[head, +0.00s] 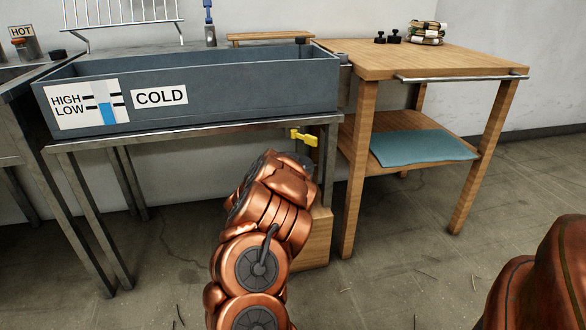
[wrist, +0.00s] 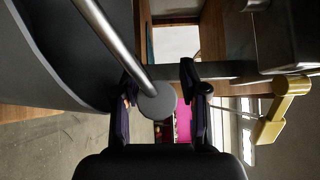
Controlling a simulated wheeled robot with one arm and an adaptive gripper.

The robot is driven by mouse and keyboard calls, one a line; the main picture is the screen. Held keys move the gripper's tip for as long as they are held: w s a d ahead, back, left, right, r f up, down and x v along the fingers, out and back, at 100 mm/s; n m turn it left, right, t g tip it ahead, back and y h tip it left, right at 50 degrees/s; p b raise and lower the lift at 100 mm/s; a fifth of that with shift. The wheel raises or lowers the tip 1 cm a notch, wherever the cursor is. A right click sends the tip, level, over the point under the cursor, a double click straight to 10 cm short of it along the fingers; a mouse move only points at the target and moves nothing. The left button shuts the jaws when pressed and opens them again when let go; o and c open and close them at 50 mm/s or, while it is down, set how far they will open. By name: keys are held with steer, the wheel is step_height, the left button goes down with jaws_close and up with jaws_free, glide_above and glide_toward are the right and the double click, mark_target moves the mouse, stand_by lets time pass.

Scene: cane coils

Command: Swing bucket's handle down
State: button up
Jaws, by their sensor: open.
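In the wrist view, a dark grey curved body, apparently the bucket (wrist: 45,55), fills the upper left. A shiny metal bar, apparently its handle (wrist: 112,38), slants from the top edge down to a round grey disc (wrist: 157,102). My gripper (wrist: 159,73) is open, with one dark finger on each side of the disc and the bar's lower end. I cannot tell whether either finger touches them. In the head view, my copper arm hides the gripper, and I cannot make out the bucket or handle there.
A yellow valve lever (head: 303,138) hangs under the trough (head: 230,105); it also shows close on the right in the wrist view (wrist: 275,112). A wooden table (head: 440,62) with a lower shelf and blue cloth (head: 422,148) stands right.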

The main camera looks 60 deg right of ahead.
steer(key=w+a, duration=0.1)
steer(key=a, duration=1)
steer(key=shift+w+a, duration=0.15)
steer(key=shift+a, duration=0.2)
steer(key=shift+f, duration=0.1)
